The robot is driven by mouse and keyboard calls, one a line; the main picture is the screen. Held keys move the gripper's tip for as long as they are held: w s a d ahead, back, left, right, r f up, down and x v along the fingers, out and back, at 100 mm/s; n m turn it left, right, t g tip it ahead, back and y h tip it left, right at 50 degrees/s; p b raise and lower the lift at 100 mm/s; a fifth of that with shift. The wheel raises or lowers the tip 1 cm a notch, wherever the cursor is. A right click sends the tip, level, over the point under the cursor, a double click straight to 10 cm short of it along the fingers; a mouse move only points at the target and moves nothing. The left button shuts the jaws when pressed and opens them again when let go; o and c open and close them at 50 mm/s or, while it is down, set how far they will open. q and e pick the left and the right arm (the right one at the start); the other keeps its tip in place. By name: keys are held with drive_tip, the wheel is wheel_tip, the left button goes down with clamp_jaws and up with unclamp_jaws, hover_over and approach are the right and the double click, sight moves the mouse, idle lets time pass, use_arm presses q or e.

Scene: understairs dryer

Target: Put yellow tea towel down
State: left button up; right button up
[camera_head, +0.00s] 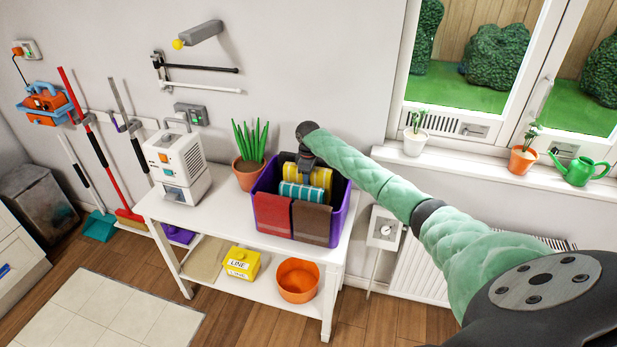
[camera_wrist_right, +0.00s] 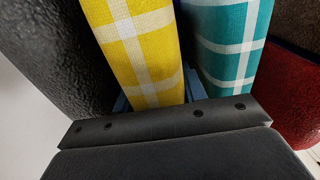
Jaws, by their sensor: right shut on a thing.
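The yellow tea towel (camera_head: 322,176), checked with white, is rolled or folded and sits inside the purple bin (camera_head: 345,213) on the white table. My right gripper (camera_head: 307,162) reaches down into the bin from above and is shut on the yellow tea towel. The right wrist view shows the yellow towel (camera_wrist_right: 140,50) between the blue fingers, with a teal checked towel (camera_wrist_right: 232,45) right beside it. The teal towel also lies in front of the yellow one in the head view (camera_head: 303,191). The fingertips are mostly hidden. My left gripper is not in view.
A red cloth (camera_head: 271,215) and a brown cloth (camera_head: 311,222) hang over the bin's front. A potted plant (camera_head: 249,158) and a white machine (camera_head: 178,163) stand left of the bin on the table (camera_head: 228,226). An orange bowl (camera_head: 297,281) and yellow box (camera_head: 240,263) are below.

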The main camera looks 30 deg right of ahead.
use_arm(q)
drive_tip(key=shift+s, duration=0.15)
use_arm(e)
drive_tip(key=shift+f, duration=0.55)
drive_tip(key=o, duration=0.7)
drive_tip(key=shift+o, duration=0.2)
drive_tip(key=shift+r, duration=0.15)
wheel_tip(320, 180, up, 12)
drive_tip(key=b, duration=0.4)
drive_tip(key=shift+f, duration=0.2)
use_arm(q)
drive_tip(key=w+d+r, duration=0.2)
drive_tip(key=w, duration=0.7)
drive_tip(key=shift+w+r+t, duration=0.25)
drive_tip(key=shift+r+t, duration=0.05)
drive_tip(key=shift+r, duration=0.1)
use_arm(e)
drive_tip(key=shift+r, duration=0.65)
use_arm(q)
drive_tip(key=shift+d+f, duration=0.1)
